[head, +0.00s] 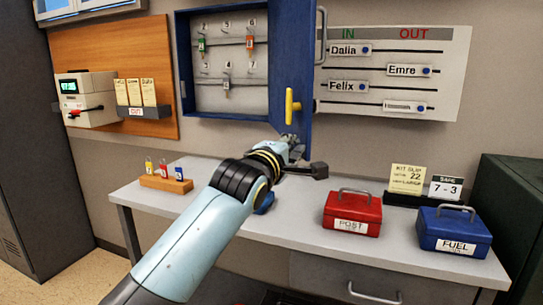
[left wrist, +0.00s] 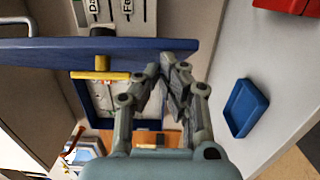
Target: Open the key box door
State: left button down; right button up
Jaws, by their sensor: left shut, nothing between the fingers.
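The key box (head: 181,60) hangs on the wall, a blue cabinet with a grey inside holding keys on hooks. Its blue door (head: 290,50) stands open, swung out on the right side. The door's yellow handle (head: 290,106) faces the box's opening. In the left wrist view the door (left wrist: 40,52) and handle (left wrist: 100,75) show from close by. My right gripper is not in view.
The desk (head: 290,230) below carries a key-tag block (head: 165,184), a red POST box (head: 352,214) and a blue FUEL box (head: 452,231). A blue tray (left wrist: 247,107) lies under my left arm. An IN/OUT board (head: 450,60) is right of the door.

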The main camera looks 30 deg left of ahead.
pick_arm(q)
jog(key=shift+w+d+b, duration=0.45)
jog(key=shift+w+d, duration=0.45)
jog(key=shift+d, duration=0.2)
jog(key=shift+w+d+b, duration=0.4)
jog(key=shift+w+d, duration=0.5)
jog(key=shift+d, duration=0.2)
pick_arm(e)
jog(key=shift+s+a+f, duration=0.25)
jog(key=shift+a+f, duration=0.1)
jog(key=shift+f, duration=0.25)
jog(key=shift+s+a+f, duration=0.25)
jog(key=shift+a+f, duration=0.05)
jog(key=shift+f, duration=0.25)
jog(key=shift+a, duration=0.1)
